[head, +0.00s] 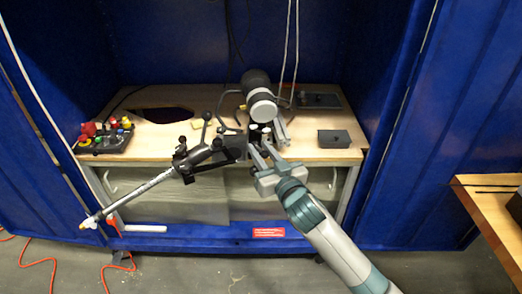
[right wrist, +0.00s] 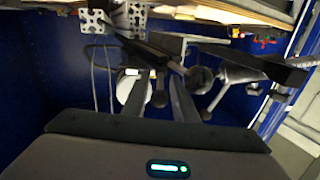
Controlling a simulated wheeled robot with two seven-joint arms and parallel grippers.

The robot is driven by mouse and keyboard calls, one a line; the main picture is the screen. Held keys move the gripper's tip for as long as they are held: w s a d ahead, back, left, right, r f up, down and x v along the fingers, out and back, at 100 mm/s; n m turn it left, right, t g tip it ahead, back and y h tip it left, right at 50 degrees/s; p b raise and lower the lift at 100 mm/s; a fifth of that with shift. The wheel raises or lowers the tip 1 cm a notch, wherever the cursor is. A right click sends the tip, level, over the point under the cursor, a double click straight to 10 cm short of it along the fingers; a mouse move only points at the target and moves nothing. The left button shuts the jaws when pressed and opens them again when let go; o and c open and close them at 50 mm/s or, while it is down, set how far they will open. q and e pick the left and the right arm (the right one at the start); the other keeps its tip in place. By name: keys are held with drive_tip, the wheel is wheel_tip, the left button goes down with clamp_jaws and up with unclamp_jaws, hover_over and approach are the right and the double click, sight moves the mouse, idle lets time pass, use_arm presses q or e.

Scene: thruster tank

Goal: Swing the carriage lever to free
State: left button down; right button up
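My right gripper (head: 263,148) reaches in from the lower right to the front of the black carriage assembly (head: 230,148). Its two grey fingers are apart. In the right wrist view the fingers (right wrist: 160,98) also stand open, and a dark ball-ended lever (right wrist: 158,99) shows between them, with no clear contact. Another ball-ended lever (right wrist: 206,115) is to their right. In the head view a black ball-knob lever (head: 206,116) stands upright left of the gripper. I cannot tell which is the carriage lever. My left gripper is out of view.
A grey-and-black cylinder (head: 261,100) stands above the carriage. A long metal rod (head: 140,190) slopes down to the left past the bench (head: 310,155). A control box (head: 105,138) with coloured knobs is at left, a grey box (head: 334,139) at right.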

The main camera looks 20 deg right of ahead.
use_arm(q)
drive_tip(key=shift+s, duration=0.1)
use_arm(e)
drive_tip(key=shift+o, duration=0.3)
drive_tip(key=shift+s, duration=0.1)
